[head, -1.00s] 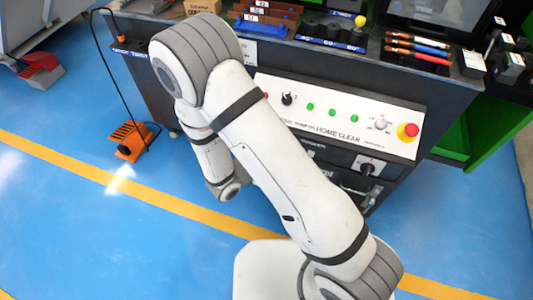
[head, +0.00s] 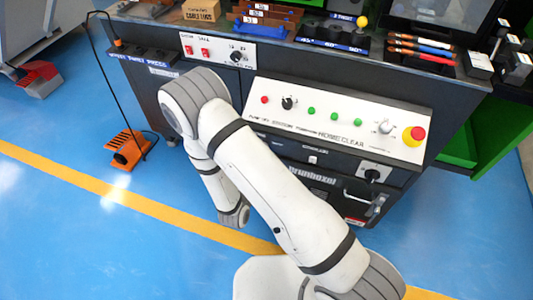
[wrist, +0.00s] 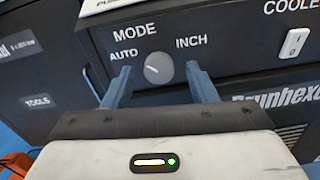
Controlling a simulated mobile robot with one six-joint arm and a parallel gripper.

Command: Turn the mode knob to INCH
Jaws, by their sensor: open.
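The mode knob (wrist: 158,68) is a round grey knob on the dark machine front in the wrist view. The word MODE stands above it, AUTO to its upper left and INCH to its upper right. A faint mark shows on its face, but I cannot tell exactly where it points. My gripper (wrist: 160,76) is open, one blue-grey finger on each side of the knob. Gaps show between the fingers and the knob; I cannot judge the depth. In the head view my arm hides both the gripper and the mode knob.
Above is a white control panel (head: 340,122) with a black knob (head: 288,103), green buttons and a red emergency stop (head: 414,136). An orange foot pedal (head: 129,150) stands on the floor at left.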

